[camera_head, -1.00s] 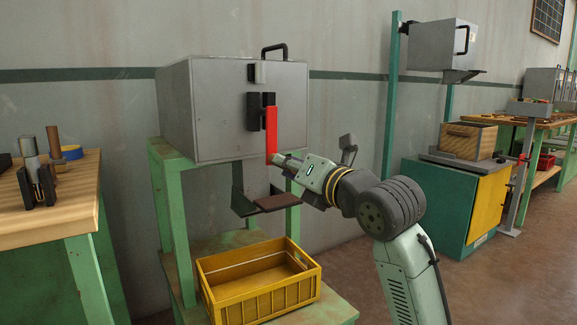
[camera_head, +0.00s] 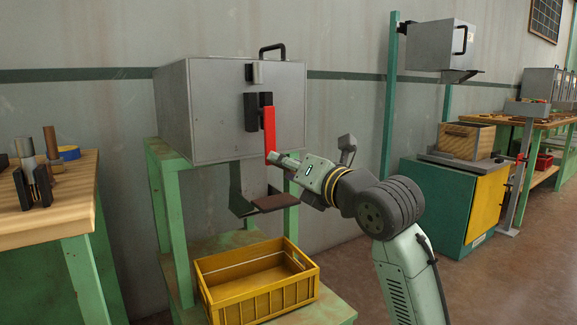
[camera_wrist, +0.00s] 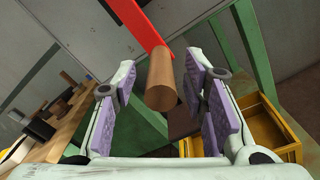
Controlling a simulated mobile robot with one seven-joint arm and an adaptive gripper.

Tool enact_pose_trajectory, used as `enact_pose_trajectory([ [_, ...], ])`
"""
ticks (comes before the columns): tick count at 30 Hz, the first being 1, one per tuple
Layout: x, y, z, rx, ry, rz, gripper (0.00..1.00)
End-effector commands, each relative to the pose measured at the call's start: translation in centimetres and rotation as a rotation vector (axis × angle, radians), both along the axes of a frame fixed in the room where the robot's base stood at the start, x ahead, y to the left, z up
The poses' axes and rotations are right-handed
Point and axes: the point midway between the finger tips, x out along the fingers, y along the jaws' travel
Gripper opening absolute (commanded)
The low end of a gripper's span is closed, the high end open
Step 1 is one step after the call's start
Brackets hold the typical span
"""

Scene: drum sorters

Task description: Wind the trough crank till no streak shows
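The crank has a red arm (camera_head: 269,135) on the front of a grey metal box (camera_head: 215,110) and hangs almost straight down. Its wooden handle (camera_wrist: 165,85) shows in the wrist view at the end of the red arm. My gripper (camera_wrist: 162,110) is open, with its purple-padded fingers on either side of the handle and gaps showing on both sides. In the head view my gripper (camera_head: 283,163) is at the crank's lower end, and its fingers are too small to make out. A dark chute with a brown lip (camera_head: 270,203) sits under the box. I see no clear streak.
A yellow crate (camera_head: 258,290) stands on the green stand's lower shelf. A wooden bench (camera_head: 60,225) with tools is at the left. A second grey box (camera_head: 435,45) and a green-yellow cabinet (camera_head: 450,205) are at the right. Bare floor lies at the right.

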Motion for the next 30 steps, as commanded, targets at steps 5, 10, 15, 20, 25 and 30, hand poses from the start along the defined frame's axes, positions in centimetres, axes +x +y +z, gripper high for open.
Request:
enact_pose_trajectory([
  [5, -0.1, 0.0, 0.0, 0.0, -0.001, 0.001, 0.4],
  [10, -1.4, -1.1, 0.0, 0.0, -0.002, -0.001, 0.4],
  [15, -4.3, -3.2, 0.1, 0.001, -0.003, -0.003, 0.4],
  [20, -7.0, -5.2, 0.0, 0.001, -0.002, -0.003, 0.4],
  [25, -8.9, -6.5, 0.0, 0.001, -0.001, -0.001, 0.4],
  [30, -9.7, -7.0, 0.0, 0.0, 0.0, 0.0, 0.4],
])
